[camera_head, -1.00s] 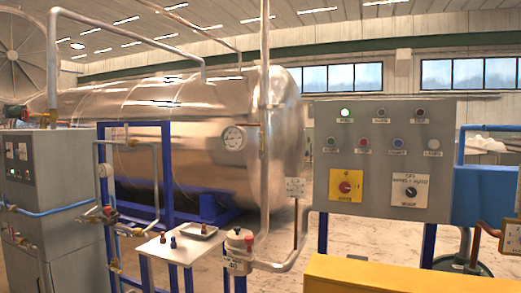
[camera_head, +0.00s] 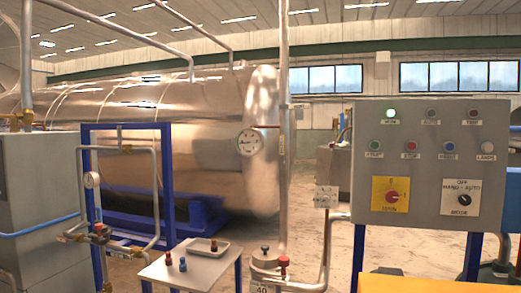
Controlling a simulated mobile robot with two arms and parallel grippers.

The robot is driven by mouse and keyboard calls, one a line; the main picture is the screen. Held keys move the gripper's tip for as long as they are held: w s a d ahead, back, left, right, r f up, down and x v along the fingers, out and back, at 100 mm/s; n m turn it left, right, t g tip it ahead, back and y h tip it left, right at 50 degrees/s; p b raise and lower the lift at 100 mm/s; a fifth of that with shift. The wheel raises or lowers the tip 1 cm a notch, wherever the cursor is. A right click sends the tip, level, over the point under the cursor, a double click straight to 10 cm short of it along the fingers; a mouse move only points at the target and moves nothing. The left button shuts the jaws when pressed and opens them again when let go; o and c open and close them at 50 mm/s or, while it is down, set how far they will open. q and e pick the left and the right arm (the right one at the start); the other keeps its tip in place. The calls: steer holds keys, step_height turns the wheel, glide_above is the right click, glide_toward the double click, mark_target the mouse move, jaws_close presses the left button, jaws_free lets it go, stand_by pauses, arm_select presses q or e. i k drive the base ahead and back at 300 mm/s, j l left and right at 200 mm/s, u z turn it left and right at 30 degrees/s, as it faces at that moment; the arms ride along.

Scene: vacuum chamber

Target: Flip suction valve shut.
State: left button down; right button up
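No label in view reads as the suction valve, so I cannot tell which valve it is. A valve with a red knob (camera_head: 98,229) sits on the pipework at the left, below a small round gauge (camera_head: 92,180). Another red-topped fitting (camera_head: 283,262) is on the pipe beside a small pot-shaped vessel (camera_head: 264,262) at the bottom centre. Handle positions are too small to read. Neither of my grippers is in view.
A large metal tank (camera_head: 220,135) fills the back. A blue frame (camera_head: 165,190) stands before it. A small white table (camera_head: 165,272) holds a tray (camera_head: 208,247) and small knobs. A grey control panel (camera_head: 430,150) stands right, above a yellow surface (camera_head: 400,290). Floor shows between tank and panel.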

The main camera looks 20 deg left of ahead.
mark_target(281, 138)
steer(key=i+j+z, duration=0.1)
steer(key=j, duration=1)
steer(key=j+z, duration=0.15)
steer(key=j, duration=0.95)
steer(key=i, duration=0.05)
